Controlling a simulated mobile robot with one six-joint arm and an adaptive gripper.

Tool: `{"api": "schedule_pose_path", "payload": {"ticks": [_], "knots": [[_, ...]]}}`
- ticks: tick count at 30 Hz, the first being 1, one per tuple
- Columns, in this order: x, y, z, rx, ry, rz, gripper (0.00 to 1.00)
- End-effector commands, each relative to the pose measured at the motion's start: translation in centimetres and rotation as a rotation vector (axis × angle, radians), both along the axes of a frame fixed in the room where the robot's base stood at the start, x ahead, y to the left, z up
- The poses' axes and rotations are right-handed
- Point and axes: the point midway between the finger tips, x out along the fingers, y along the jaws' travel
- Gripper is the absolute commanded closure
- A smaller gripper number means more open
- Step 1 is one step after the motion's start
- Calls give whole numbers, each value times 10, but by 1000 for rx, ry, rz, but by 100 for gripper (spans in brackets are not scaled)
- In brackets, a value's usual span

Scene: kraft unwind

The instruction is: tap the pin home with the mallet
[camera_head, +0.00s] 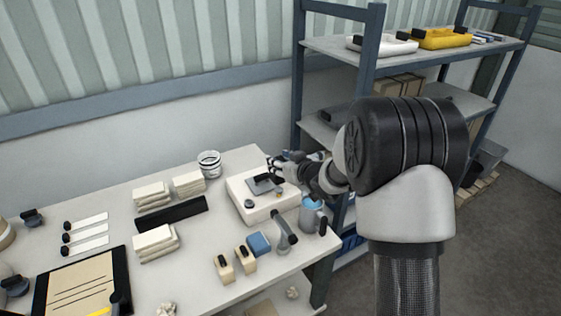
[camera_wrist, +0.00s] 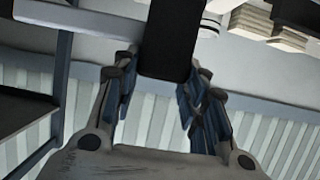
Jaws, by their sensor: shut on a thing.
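My gripper (camera_head: 277,165) is at the far right of the bench, over the back of a pale block (camera_head: 253,213). In the wrist view my gripper (camera_wrist: 160,95) is shut on a dark, smooth, straight-sided piece (camera_wrist: 170,38), which looks like part of the mallet. Its far end runs out of the top of that view. In the head view a grey and dark piece (camera_head: 262,185) shows on or just above the pale block, beside the fingers. A small dark round part (camera_head: 249,204) is on the block's front. I cannot make out the pin clearly.
A blue mug (camera_head: 310,215) stands just right of the pale block, with a grey curved tool (camera_head: 285,235) in front. A white ringed roll (camera_head: 210,164) and pale stacks (camera_head: 154,242) lie left. A shelf rack (camera_head: 404,52) stands behind my arm.

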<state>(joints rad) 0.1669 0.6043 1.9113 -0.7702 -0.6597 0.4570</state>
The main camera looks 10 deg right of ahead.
Motion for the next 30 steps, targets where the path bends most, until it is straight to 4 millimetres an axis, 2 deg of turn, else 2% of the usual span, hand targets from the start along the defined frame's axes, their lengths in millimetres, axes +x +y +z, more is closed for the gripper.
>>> {"api": "schedule_pose_path", "payload": {"ticks": [4, 17, 20, 23, 25, 30], "knots": [[1, 0, -8, 1, -5, 0, 100], [1, 0, -12, 1, -5, 0, 100], [1, 0, -26, 1, -4, 0, 100], [0, 0, -48, 0, -2, 0, 100], [1, 0, -41, -1, -3, 1, 100], [1, 0, -39, -1, -4, 1, 100]]}}
